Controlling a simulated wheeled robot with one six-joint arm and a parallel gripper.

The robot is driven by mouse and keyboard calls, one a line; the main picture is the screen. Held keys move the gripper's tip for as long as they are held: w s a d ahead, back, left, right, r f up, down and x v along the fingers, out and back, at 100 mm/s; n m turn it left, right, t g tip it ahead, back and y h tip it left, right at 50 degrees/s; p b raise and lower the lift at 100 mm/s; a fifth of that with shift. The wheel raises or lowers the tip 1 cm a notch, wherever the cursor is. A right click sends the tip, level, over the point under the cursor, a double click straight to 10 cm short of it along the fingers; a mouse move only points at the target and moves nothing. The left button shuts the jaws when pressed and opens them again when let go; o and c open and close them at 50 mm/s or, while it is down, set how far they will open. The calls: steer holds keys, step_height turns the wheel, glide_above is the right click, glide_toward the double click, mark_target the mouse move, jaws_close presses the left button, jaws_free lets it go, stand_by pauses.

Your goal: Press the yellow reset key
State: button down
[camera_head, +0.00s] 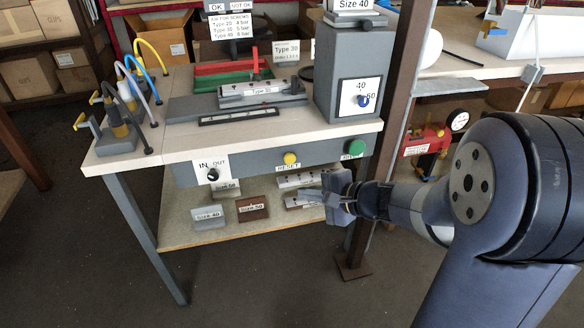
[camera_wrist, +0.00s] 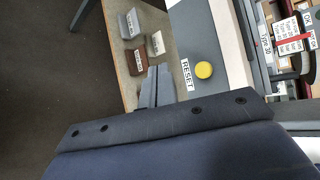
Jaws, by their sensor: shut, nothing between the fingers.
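The yellow reset key (camera_head: 290,158) is a round button on the grey front panel of the bench, with a RESET label just under it. It also shows in the wrist view (camera_wrist: 204,70), to the right of the fingers, with its label (camera_wrist: 187,74) between. My gripper (camera_head: 303,192) is shut and empty. In the head view its fingers point left, lower in the picture than the key. In the wrist view the closed fingers (camera_wrist: 158,70) show at the centre, apart from the key. Nothing covers the key in either view.
A green button (camera_head: 356,147) sits right of the key, and an IN/OUT knob (camera_head: 212,174) left of it. A shelf (camera_head: 185,234) below holds several labelled blocks. A brown post (camera_head: 385,120) stands near my arm. A red device with a gauge (camera_head: 427,140) is beyond the post.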

mark_target(289, 158)
steer(key=w+a+p, duration=0.2)
steer(key=w, duration=0.6)
steer(key=shift+w+a, duration=0.25)
steer(key=shift+w, duration=0.1)
stand_by(2.1)
steer(key=shift+w+a+b, duration=0.1)
steer(key=shift+w+b, duration=0.2)
steer(key=shift+w+a, duration=0.2)
steer(key=shift+w, duration=0.35)
stand_by(0.7)
steer(key=shift+s+d, duration=0.1)
steer(key=shift+s, duration=0.05)
steer(key=shift+s+d+b, duration=0.2)
steer(key=shift+s+b, duration=0.4)
steer(key=shift+s, duration=0.2)
